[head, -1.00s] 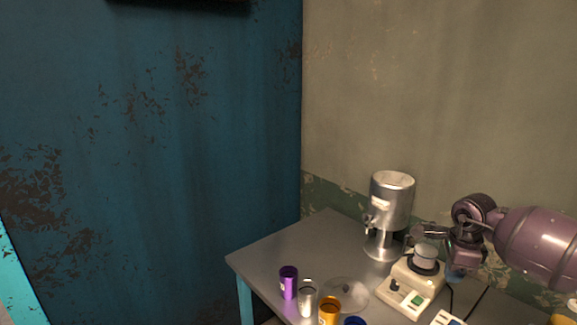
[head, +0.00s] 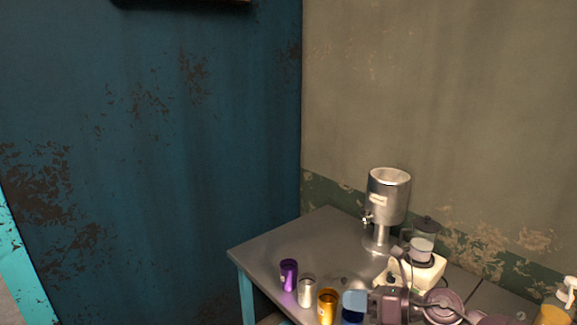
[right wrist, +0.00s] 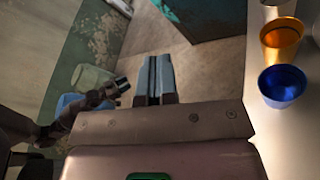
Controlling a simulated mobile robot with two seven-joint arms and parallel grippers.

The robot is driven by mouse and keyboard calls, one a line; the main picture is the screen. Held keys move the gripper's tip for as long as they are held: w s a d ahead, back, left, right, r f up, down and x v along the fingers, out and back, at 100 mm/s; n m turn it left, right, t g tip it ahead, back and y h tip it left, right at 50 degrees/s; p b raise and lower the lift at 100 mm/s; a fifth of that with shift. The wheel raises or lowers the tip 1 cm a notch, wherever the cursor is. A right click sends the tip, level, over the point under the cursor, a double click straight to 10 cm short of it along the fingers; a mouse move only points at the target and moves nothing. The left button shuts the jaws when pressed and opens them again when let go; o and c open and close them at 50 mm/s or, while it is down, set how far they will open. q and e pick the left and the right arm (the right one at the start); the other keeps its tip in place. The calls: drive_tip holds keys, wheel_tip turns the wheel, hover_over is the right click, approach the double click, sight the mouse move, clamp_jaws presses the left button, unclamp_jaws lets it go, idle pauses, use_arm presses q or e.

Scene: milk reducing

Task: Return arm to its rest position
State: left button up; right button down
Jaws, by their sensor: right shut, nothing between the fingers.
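My right gripper (head: 354,300) is low in the head view, in front of the table's near edge, beside the blue cup. Its light-blue fingers are shut and empty. In the right wrist view the shut fingers (right wrist: 155,77) point over the floor, left of the table edge. My right arm folds in the lower right of the head view and covers part of the table. A dark arm with a gripper-like end (right wrist: 119,87), probably my left one, shows in the right wrist view, but its jaw state is unclear. The head view does not show it.
On the grey table (head: 290,240) stand a purple cup (head: 289,275), a silver cup (head: 307,291), an orange cup (head: 327,306), a blue cup (right wrist: 282,86), a metal dispenser (head: 388,200) and a blender-like machine (head: 422,245). A spray bottle (head: 556,308) stands at right. The table's left part is clear.

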drive_tip(key=s+d+r+m+t+h, duration=0.25)
drive_tip(key=d+m+t+h, duration=0.2)
drive_tip(key=m+t, duration=1.05)
drive_tip(key=s+d+f+m+g+h, duration=0.25)
drive_tip(key=d+m+h, duration=0.2)
drive_tip(key=m, duration=0.35)
drive_tip(key=s+d+f+m+g+h, duration=0.25)
drive_tip(key=m+h, duration=0.35)
drive_tip(key=m, duration=0.3)
drive_tip(key=s+d+f+m+g, duration=0.1)
drive_tip(key=s+f+m+g, duration=0.25)
drive_tip(key=s, duration=0.45)
drive_tip(key=s+d+f+m+g, duration=0.1)
drive_tip(key=s+f+m+g, duration=0.3)
drive_tip(key=s, duration=0.4)
drive_tip(key=s+d+f+m+g, duration=0.1)
drive_tip(key=s+f+m+g, duration=0.1)
drive_tip(key=s+m+g, duration=0.45)
drive_tip(key=w+f+n+t+b, duration=0.2)
drive_tip(key=f+t+b, duration=0.2)
drive_tip(key=f, duration=0.7)
drive_tip(key=w+f+n+t+b, duration=0.1)
drive_tip(key=w+f+t+b, duration=0.2)
drive_tip(key=f, duration=0.7)
drive_tip(key=t+b, duration=0.2)
drive_tip(key=b, duration=0.1)
drive_tip(key=shift+w+f+n, duration=0.35)
drive_tip(key=shift+f+n, duration=0.05)
drive_tip(key=shift+a, duration=0.1)
